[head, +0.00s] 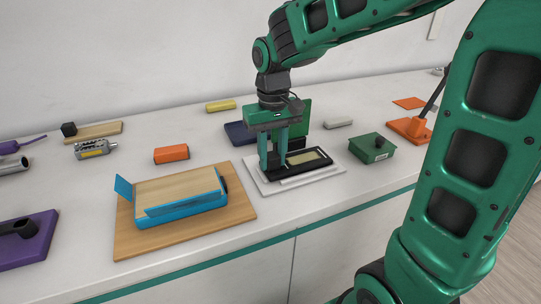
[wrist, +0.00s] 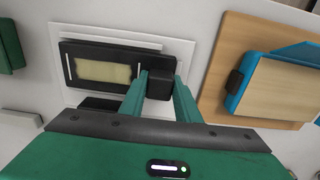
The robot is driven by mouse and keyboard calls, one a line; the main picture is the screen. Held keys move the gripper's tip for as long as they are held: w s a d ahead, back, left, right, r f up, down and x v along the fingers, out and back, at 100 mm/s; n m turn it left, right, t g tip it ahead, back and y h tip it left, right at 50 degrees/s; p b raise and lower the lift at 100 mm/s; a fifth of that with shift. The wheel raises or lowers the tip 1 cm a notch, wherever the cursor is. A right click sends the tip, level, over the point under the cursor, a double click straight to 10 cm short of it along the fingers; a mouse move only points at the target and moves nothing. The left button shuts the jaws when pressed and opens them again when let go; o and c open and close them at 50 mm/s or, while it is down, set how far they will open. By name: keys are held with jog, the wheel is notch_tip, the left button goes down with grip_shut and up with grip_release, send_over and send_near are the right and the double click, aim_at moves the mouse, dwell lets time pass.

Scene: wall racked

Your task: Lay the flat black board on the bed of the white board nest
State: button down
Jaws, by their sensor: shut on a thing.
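The flat black board (head: 306,162), with a pale yellow panel on top, is over the white board nest (head: 266,187). In the wrist view the black board (wrist: 77,54) overlaps the nest (wrist: 183,48), whose thin white raised strips run along the board's sides. My gripper (head: 273,168) is shut on a black block at one end of the board; the block also shows between the fingers in the wrist view (wrist: 161,84). The board looks about level and very low over the bed. I cannot tell whether it touches the bed.
A blue tray (head: 183,213) on a wooden board (head: 238,210) stands to the left.

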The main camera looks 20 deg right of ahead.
jog(key=shift+f, duration=0.3)
jog(key=c, duration=1.3)
grip_release()
jog(key=shift+o, duration=0.2)
notch_tip(320, 180, up, 11)
jog(key=shift+f, duration=0.15)
jog(key=s+d+f+m, duration=0.3)
jog(key=s+d+f, duration=0.2)
jog(key=s+d, duration=0.3)
jog(key=s+d+f+m, duration=0.3)
jog(key=s+d+f, duration=0.3)
jog(key=s, duration=0.9)
jog(key=d, duration=0.3)
jog(key=shift+f, duration=0.25)
